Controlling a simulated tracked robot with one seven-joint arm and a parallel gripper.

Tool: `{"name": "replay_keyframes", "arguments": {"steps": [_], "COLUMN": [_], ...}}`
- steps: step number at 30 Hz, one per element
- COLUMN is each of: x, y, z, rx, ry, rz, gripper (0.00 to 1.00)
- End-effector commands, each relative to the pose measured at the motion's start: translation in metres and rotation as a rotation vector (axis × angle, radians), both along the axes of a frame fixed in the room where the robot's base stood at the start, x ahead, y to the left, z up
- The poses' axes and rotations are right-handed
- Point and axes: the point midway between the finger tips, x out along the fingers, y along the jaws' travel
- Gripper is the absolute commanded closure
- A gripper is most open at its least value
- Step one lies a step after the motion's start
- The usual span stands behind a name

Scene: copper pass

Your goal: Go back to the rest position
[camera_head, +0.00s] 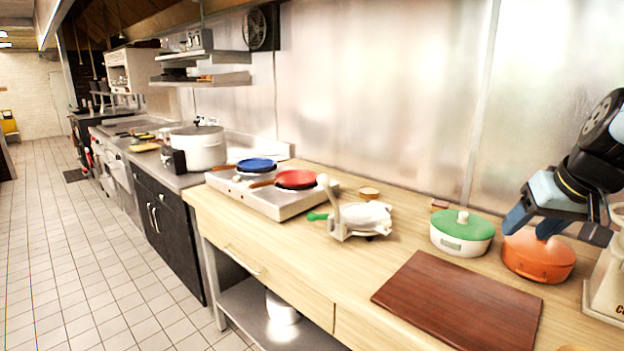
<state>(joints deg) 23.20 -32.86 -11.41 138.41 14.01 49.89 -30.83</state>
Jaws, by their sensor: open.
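My gripper (532,224) shows at the right of the head view, at the end of my black and blue arm. Its blue-tipped fingers are apart and point down, with nothing seen between them. In the picture they overlap the left and upper part of an orange pot (540,262) on the wooden counter. Whether they touch the pot I cannot tell. No marker of a rest position shows.
A green-lidded white pot (462,236) stands left of the orange pot. A brown cutting board (460,302) lies in front. A hotplate (262,200) bears a blue pan (257,165) and a red pan (296,179). Tiled floor (75,240) is clear at left.

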Motion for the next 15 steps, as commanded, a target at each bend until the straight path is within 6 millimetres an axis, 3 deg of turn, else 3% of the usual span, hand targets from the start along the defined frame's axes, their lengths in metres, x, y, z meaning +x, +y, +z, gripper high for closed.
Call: {"name": "replay_keyframes", "arguments": {"steps": [1, 6, 15], "x": [0.002, 0.0, -0.016], "y": [0.016, 0.062, 0.123], "z": [0.001, -0.001, -0.004], "rx": [-0.006, -0.028, -0.077], "ry": [0.003, 0.025, 0.035], "rz": [0.026, 0.076, 0.135], "gripper": [0.45, 0.45, 0.45]}}
